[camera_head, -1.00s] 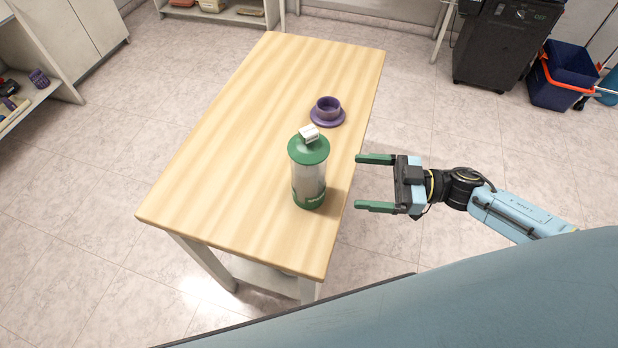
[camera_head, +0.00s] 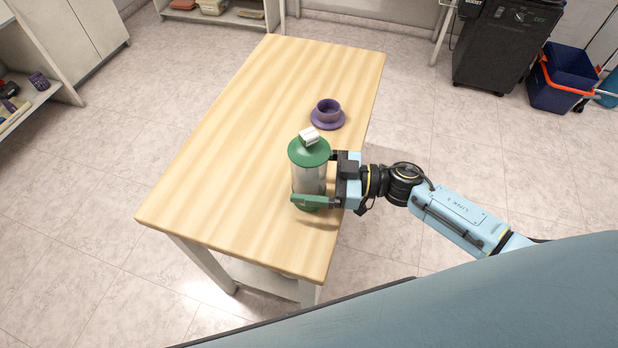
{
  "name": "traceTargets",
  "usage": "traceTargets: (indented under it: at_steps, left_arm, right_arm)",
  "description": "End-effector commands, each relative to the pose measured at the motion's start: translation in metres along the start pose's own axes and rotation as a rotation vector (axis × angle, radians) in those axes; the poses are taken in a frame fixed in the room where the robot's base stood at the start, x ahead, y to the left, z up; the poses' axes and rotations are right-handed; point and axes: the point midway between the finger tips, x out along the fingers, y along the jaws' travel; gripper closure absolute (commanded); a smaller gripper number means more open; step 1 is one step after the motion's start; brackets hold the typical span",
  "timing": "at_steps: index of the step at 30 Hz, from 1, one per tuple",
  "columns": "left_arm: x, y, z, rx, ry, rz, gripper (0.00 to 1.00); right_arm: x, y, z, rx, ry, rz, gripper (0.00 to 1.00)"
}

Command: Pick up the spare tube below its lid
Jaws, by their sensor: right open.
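The spare tube (camera_head: 307,181) stands upright near the front right part of the wooden table. It has a clear body, a green lid (camera_head: 309,151) with a white piece on top, and a green base. My right gripper (camera_head: 312,180) has come in from the right at the height of the clear body, below the lid. Its near green finger passes in front of the lower body; the far finger is mostly hidden behind the tube. The jaws are open around the tube, and I cannot tell whether they touch it. My left gripper is not in view.
A purple cup on a saucer (camera_head: 327,116) stands behind the tube on the table (camera_head: 225,150). The left half of the table is bare. A black cabinet (camera_head: 503,45) and a blue bucket (camera_head: 562,80) stand on the floor at the back right.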

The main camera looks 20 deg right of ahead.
Motion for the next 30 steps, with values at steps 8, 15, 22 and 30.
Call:
traceTargets:
  at_steps: [8,15,22,30]
  left_arm:
    - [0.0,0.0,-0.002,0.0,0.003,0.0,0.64]
    - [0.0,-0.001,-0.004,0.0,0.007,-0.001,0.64]
    - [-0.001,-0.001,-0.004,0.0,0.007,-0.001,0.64]
    - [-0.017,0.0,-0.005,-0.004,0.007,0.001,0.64]
  right_arm:
    - [0.0,0.0,0.0,0.0,0.0,0.0,0.27]
    - [-0.001,0.0,0.0,0.0,0.0,0.0,0.58]
    - [-0.001,0.0,-0.002,-0.001,0.001,-0.001,0.6]
    - [-0.001,0.001,-0.044,-0.007,0.0,-0.003,0.6]
